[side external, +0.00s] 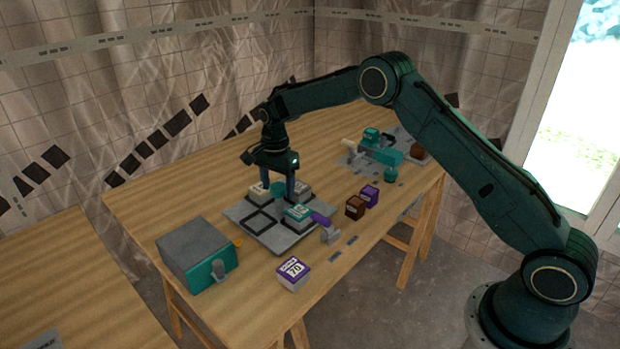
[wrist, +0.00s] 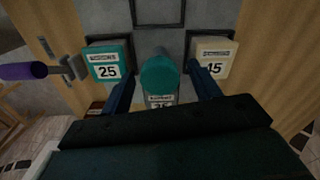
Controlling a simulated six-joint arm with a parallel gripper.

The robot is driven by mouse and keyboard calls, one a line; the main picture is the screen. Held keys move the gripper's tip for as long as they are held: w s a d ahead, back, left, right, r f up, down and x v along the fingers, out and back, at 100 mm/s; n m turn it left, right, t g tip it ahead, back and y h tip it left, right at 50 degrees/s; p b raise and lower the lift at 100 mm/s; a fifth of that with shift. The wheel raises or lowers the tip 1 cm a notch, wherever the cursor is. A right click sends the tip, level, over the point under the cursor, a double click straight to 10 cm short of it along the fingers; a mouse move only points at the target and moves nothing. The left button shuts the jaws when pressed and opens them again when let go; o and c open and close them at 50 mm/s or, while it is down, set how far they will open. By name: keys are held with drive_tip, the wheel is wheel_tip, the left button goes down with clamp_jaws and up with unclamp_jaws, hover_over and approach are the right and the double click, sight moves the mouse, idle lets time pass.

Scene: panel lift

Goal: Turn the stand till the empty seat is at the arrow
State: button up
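The stand is a grey square plate (side external: 236,211) on the table, with a teal round knob (wrist: 160,76) at its middle. Its empty seat (side external: 260,219), a dark square outline, faces the lower left in the side view; in the wrist view the empty seat (wrist: 158,12) is at the top. The other seats hold a teal block marked 25 (wrist: 108,64), a cream block marked 15 (wrist: 213,58) and a greyish block partly hidden behind the knob. My gripper (side external: 277,186) is open, its fingers on either side of the knob with gaps showing. A small orange piece (side external: 238,243), possibly the arrow, lies beside the box.
A purple-handled lever (side external: 322,219) stands close to the plate's right side. A grey and teal box (side external: 197,254) is at the lower left. A purple-white block (side external: 293,273), a brown block (side external: 355,207) and a purple block (side external: 369,195) lie nearby.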

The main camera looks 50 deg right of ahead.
wheel_tip(320, 180, up, 14)
idle(0.9)
drive_tip(key=s+a+r+n+t, duration=0.1)
drive_tip(key=s+r+n, duration=0.3)
drive_tip(key=s+r, duration=0.5)
drive_tip(key=s+r+n+t, duration=0.2)
drive_tip(key=s+r+n, duration=0.3)
drive_tip(key=s, duration=0.6)
drive_tip(key=s+f+n+t, duration=0.1)
drive_tip(key=s+f+n, duration=0.1)
drive_tip(key=s, duration=0.9)
drive_tip(key=s+a+f+n+t, duration=0.1)
drive_tip(key=s+n, duration=0.3)
drive_tip(key=s, duration=0.7)
drive_tip(key=shift+f+n+t, duration=0.3)
drive_tip(key=shift+f+n, duration=0.1)
drive_tip(key=shift+f, duration=0.3)
